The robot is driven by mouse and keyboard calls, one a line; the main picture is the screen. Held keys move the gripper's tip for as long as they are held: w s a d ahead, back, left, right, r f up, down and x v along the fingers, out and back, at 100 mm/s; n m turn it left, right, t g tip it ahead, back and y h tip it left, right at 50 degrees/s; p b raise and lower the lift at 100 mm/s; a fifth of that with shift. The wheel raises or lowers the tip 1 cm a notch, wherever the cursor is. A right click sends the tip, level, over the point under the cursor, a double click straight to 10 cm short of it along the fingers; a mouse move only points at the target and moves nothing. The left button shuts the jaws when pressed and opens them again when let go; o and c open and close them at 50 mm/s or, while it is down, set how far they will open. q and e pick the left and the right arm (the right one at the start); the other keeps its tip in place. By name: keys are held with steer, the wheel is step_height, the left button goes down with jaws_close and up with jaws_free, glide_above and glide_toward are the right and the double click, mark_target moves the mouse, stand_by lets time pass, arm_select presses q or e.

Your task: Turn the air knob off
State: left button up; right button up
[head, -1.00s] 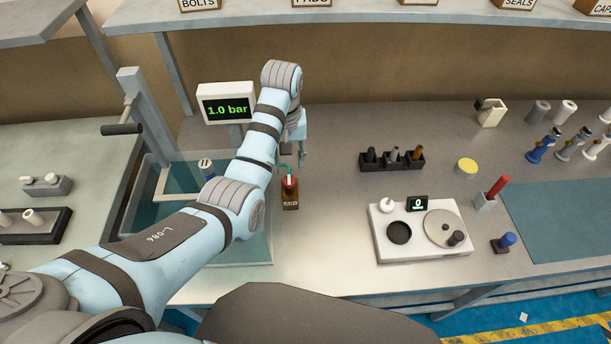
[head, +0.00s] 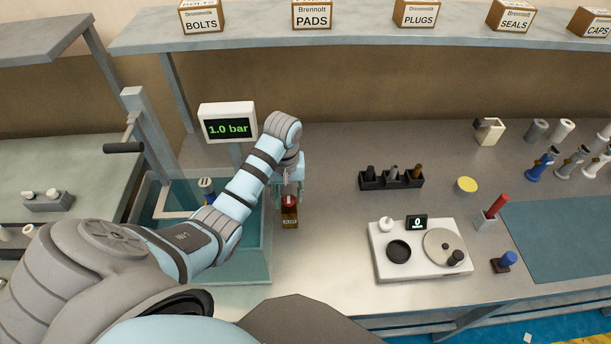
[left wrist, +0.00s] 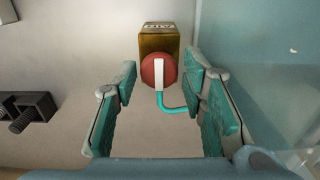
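The air knob (left wrist: 159,71) is a round red knob with a white bar, on a brass-brown block (left wrist: 160,37) with an upside-down label in the left wrist view. The white bar runs nearly straight up and down there. In the head view the knob (head: 289,199) is partly hidden by the gripper, and its block (head: 289,218) shows below. My left gripper (left wrist: 162,84) is open and empty, its teal-padded fingers on either side of the knob, apart from it. In the head view the left gripper (head: 288,188) is over the knob. My right gripper is out of view.
A pressure display (head: 228,127) reads 1.0 bar. A water tank (head: 255,264) stands left of the knob block. A thin teal hose (left wrist: 177,108) curves beside the knob. A black holder (head: 391,181) and a white scale-like unit (head: 421,270) are to the right.

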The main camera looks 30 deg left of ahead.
arm_select(q)
steer(key=c, duration=0.9)
steer(key=shift+m, duration=0.4)
steer(key=m, duration=1.2)
steer(key=shift+w+m, duration=0.1)
steer(key=shift+m, duration=2.5)
